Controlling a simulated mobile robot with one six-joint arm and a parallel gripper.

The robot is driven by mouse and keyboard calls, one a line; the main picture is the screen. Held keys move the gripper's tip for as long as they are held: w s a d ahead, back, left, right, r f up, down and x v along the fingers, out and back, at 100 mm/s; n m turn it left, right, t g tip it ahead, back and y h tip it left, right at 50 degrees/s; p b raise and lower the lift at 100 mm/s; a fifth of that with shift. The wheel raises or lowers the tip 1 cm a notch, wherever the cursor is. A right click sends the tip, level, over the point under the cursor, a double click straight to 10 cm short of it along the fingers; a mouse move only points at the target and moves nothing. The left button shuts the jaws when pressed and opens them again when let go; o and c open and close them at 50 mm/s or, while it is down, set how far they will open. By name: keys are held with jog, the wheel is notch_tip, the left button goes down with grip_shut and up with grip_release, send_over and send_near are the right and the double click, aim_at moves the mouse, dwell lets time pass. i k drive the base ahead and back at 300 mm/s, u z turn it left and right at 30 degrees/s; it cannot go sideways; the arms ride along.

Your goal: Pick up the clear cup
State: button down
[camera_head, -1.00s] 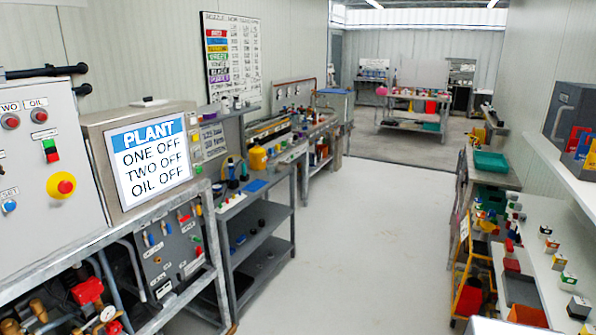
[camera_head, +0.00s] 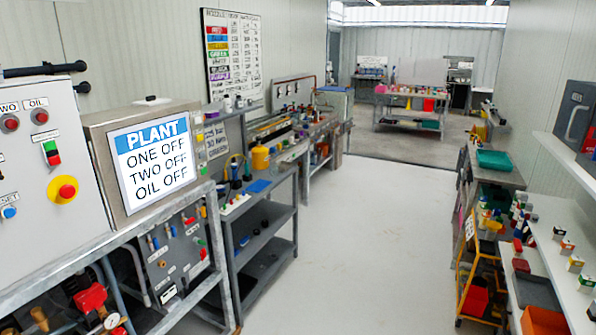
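I cannot pick out a clear cup in this view. Many small items stand on the benches and shelves, and most are too small to tell apart. My gripper is not in view.
A grey control panel (camera_head: 45,225) and a PLANT screen (camera_head: 152,160) stand at left. A grey shelf unit (camera_head: 262,225) and workbench (camera_head: 318,140) run behind them. White shelving (camera_head: 560,222) and a yellow step stand (camera_head: 462,275) line the right. The pale floor (camera_head: 375,250) between is clear. A far bench (camera_head: 408,115) stands beyond.

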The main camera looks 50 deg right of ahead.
aim_at(274, 169)
jog(key=u, duration=0.15)
jog(key=k, duration=0.15)
jog(key=z, duration=1.65)
jog(key=k, duration=0.9)
jog(key=u, duration=0.15)
jog(key=i, duration=0.7)
